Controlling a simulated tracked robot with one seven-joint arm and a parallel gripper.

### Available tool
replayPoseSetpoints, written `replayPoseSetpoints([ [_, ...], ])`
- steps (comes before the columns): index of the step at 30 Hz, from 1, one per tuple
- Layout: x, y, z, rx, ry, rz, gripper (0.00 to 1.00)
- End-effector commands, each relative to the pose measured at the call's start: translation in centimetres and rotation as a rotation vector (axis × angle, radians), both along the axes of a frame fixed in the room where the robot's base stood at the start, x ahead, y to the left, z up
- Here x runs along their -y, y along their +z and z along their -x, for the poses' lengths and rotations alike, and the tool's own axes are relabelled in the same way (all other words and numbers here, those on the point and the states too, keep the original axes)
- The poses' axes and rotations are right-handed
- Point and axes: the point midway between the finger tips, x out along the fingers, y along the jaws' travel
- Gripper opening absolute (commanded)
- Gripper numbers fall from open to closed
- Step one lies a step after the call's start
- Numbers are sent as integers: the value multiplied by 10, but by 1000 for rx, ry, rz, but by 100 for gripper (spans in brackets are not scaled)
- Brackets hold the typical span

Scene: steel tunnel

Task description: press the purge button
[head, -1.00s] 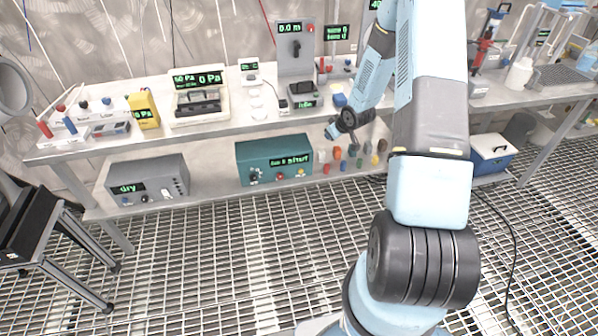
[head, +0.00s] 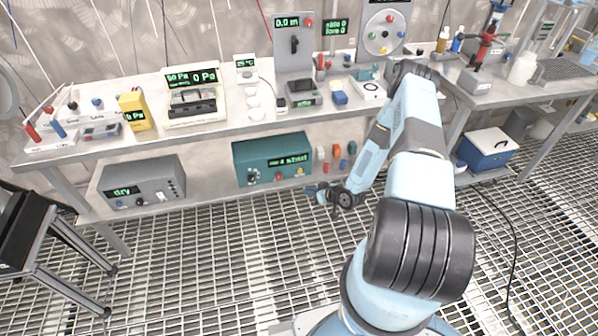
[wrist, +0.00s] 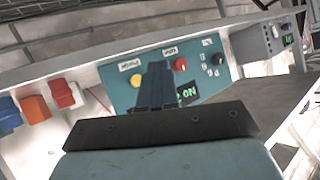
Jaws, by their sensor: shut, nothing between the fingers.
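A teal box (head: 250,156) with a green-lit display stands on the lower shelf. Its front carries a black knob (head: 253,178), a red button (head: 278,177) and a yellow button (head: 300,171). In the wrist view the box face appears turned over, with the yellow button (wrist: 136,80), red button (wrist: 181,64) and black knob (wrist: 218,59). White labels sit by both buttons, too small to read surely, so I cannot tell which is purge. My gripper (head: 312,192) is shut and empty, low at the box's right front. Its fingers (wrist: 156,85) hide part of the box face in the wrist view.
Coloured switches (head: 337,152) line the shelf right of the teal box. A grey box (head: 140,170) reading "dry" stands at its left. The bench top (head: 225,124) above carries meters and holders. A blue cooler (head: 487,148) stands at right.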

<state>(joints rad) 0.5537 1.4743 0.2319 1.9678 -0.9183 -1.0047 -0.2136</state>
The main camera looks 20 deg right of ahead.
Motion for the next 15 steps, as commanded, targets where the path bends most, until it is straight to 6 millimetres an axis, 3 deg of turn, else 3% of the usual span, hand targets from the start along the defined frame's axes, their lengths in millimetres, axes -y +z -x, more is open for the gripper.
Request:
replayPoseSetpoints([
  [15, -9, -7, 4, 9, 3, -20, 0],
])
